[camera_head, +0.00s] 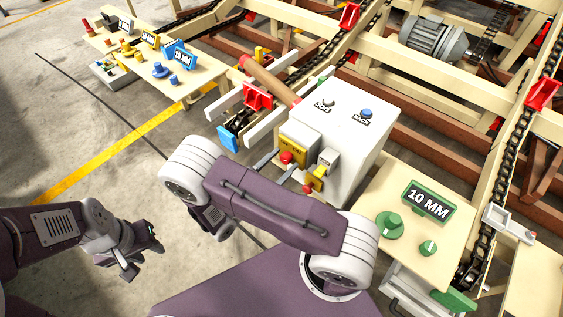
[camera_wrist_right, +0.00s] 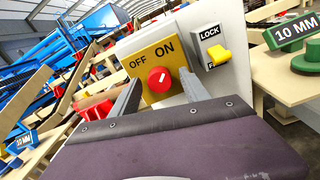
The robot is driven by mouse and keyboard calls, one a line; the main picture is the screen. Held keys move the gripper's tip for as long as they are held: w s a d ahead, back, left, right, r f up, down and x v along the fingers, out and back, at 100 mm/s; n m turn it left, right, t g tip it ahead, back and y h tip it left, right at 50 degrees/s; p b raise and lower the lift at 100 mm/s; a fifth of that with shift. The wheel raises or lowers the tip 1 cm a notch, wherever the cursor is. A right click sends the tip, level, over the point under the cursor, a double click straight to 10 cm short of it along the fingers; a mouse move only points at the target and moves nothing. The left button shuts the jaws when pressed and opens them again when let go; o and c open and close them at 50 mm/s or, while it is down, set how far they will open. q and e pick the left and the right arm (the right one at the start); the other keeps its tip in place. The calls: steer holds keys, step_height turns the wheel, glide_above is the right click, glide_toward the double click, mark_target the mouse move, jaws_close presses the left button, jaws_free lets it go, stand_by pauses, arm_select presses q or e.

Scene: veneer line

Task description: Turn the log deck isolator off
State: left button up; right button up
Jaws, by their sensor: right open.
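The isolator is a yellow plate (camera_wrist_right: 142,62) marked OFF and ON on the light-grey cabinet (camera_head: 345,125), with a round red knob (camera_wrist_right: 159,80). The knob also shows in the head view (camera_head: 287,157). A small white mark is on the knob; I cannot tell exactly which label it points to. My right gripper (camera_wrist_right: 158,92) is open, one finger on each side of the knob, with visible gaps. Beside the plate is a yellow lock handle (camera_wrist_right: 221,58) under the word LOCK; the lower label is partly covered. My left gripper (camera_head: 144,257) hangs open and empty over the floor.
A table with a green 10 MM sign (camera_head: 429,203) and green pieces stands right of the cabinet. A table with blue pieces (camera_head: 160,70) stands at the back left. Floor at the left is clear.

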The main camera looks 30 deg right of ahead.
jaws_close()
steer(key=n+p, duration=0.3)
steer(key=shift+r, duration=0.2)
steer(key=n+p, duration=0.2)
steer(key=n, duration=0.3)
steer(key=n+p, duration=0.2)
steer(key=n, duration=0.2)
steer(key=shift+f, duration=0.1)
steer(key=n+p, duration=0.1)
steer(key=n, duration=0.4)
steer(key=shift+n, duration=0.4)
steer(key=shift+f, duration=0.1)
